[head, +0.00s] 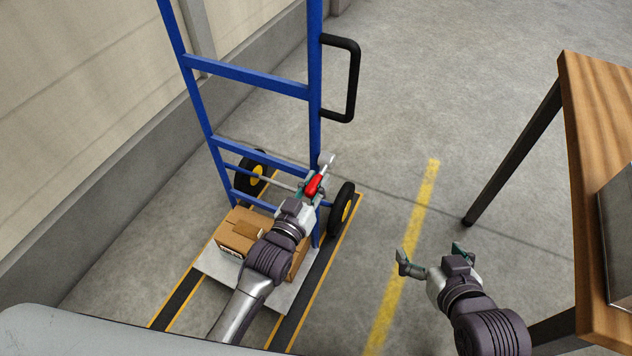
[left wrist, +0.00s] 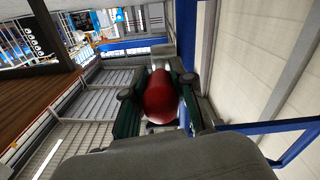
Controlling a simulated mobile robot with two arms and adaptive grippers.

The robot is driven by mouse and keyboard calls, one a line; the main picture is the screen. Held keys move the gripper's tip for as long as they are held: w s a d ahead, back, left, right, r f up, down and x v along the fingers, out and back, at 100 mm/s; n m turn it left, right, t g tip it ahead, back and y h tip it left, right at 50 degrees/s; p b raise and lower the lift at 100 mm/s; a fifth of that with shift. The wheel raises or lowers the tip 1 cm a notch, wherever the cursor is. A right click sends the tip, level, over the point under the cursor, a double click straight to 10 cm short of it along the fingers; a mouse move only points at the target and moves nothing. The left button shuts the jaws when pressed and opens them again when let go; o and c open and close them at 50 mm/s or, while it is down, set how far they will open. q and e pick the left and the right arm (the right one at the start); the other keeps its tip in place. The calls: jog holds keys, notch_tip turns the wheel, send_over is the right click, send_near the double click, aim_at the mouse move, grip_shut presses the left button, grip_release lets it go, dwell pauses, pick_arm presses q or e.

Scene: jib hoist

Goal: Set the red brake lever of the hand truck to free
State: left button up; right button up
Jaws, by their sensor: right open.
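The blue hand truck (head: 245,75) stands upright at the left of the head view. Its red brake lever (head: 314,186) sits low by the right upright, near the right wheel, with a silver part beyond the red grip. My left gripper (head: 311,185) reaches it from the near side and is shut on the red grip. In the left wrist view the rounded red grip (left wrist: 161,98) lies between the two green-grey fingers, and its far side is hidden. My right gripper (head: 431,254) is open and empty above the floor, right of the yellow line.
A cardboard box (head: 236,232) sits on the truck's toe plate (head: 216,267), partly behind my left arm. Black-and-orange floor strips (head: 180,297) run beside it. A wooden table (head: 595,130) stands at the right. A wall (head: 70,110) closes the left. The floor between truck and table is clear.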

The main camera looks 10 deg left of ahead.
pick_arm(q)
grip_shut()
